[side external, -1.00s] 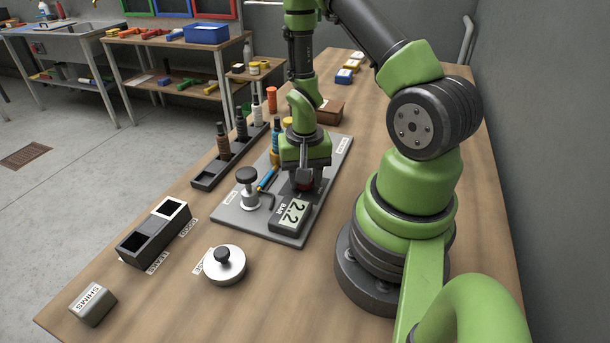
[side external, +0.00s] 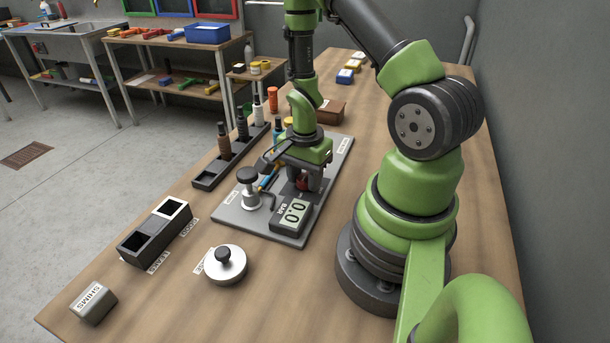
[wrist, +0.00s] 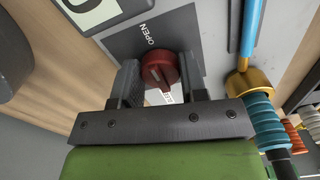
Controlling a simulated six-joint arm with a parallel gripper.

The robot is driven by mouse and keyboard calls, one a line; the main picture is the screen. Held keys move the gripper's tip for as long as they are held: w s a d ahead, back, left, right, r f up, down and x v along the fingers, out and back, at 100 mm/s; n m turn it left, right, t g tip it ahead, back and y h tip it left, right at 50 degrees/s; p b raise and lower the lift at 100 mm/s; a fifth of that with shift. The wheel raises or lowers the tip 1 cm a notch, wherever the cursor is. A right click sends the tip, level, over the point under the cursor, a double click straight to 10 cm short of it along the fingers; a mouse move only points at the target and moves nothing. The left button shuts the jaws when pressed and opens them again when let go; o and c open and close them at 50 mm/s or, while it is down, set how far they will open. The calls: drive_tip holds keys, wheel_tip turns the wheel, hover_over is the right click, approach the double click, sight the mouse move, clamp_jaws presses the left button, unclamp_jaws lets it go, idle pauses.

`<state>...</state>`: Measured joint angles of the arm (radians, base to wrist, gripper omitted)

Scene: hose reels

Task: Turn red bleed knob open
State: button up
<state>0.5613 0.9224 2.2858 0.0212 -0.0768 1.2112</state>
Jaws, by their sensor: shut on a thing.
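The red bleed knob (wrist: 158,70) sits on the plate in the wrist view, with the word OPEN printed beside it. In the side view the knob (side external: 302,184) shows small and dark red under my gripper (side external: 305,178). My gripper (wrist: 160,77) is shut on the knob, with one finger on each side of it. The gauge (side external: 292,215) beside the knob reads 0.0 BAR. In the wrist view the second label near the knob is partly hidden.
The grey base plate (side external: 240,218) carries a black-knobbed post (side external: 249,190) left of the knob. A rack with several bottles (side external: 208,180) stands behind-left.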

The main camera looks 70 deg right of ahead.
sight(305, 176)
idle(0.3)
drive_tip(key=o, duration=0.9)
drive_tip(key=shift+r, duration=0.1)
wheel_tip(305, 176, up, 10)
drive_tip(key=shift+f, duration=0.1)
idle(0.4)
